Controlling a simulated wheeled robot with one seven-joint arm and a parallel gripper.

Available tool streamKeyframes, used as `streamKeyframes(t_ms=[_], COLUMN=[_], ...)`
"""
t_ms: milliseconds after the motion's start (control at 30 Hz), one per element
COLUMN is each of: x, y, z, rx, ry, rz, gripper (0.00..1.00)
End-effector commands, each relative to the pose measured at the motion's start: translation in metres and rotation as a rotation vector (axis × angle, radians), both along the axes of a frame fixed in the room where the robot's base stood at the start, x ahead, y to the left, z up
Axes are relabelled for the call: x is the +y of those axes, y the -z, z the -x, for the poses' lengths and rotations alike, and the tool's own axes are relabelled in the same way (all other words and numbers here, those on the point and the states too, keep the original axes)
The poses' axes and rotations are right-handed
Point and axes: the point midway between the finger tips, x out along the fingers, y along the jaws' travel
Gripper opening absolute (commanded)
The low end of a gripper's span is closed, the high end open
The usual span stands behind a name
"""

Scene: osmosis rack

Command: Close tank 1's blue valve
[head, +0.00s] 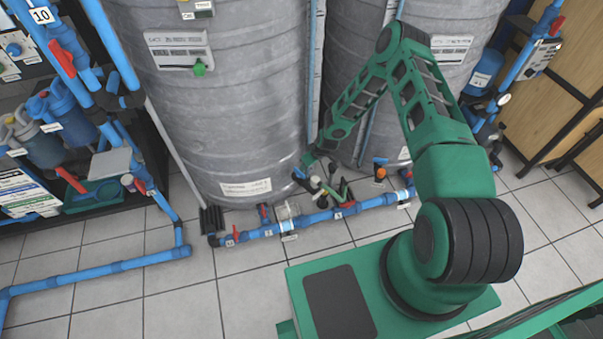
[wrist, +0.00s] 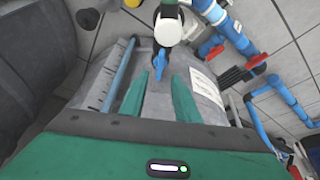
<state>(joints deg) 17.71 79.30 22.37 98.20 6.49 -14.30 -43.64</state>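In the wrist view, a blue valve handle (wrist: 162,58) hangs below a round white pipe fitting (wrist: 168,30). My gripper (wrist: 160,78) is open, its two green fingers apart. The handle lies just ahead, between the fingertip lines, and I see no contact. In the head view, my gripper (head: 308,160) is low at the front of the large grey left tank (head: 225,110), near its lower right side. A small blue part (head: 298,173), seemingly the same handle, shows beside it. I cannot read which tank is number 1.
A blue pipe (head: 325,215) with several red-handled valves runs along the floor before the tanks. Red handles also show right of the fingers in the wrist view (wrist: 232,76). A second grey tank (head: 350,60) stands right. Tiled floor (head: 110,300) is free at front left.

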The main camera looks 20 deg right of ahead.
Motion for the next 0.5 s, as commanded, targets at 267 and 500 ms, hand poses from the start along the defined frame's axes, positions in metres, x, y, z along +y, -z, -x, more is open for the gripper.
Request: streamKeyframes(t_ms=[267, 500], x=[0.009, 0.014], y=[0.043, 0.07], z=[-0.014, -0.025], rx=[0.001, 0.002], ry=[0.001, 0.0], rz=[-0.001, -0.002], gripper=[0.29, 0.29])
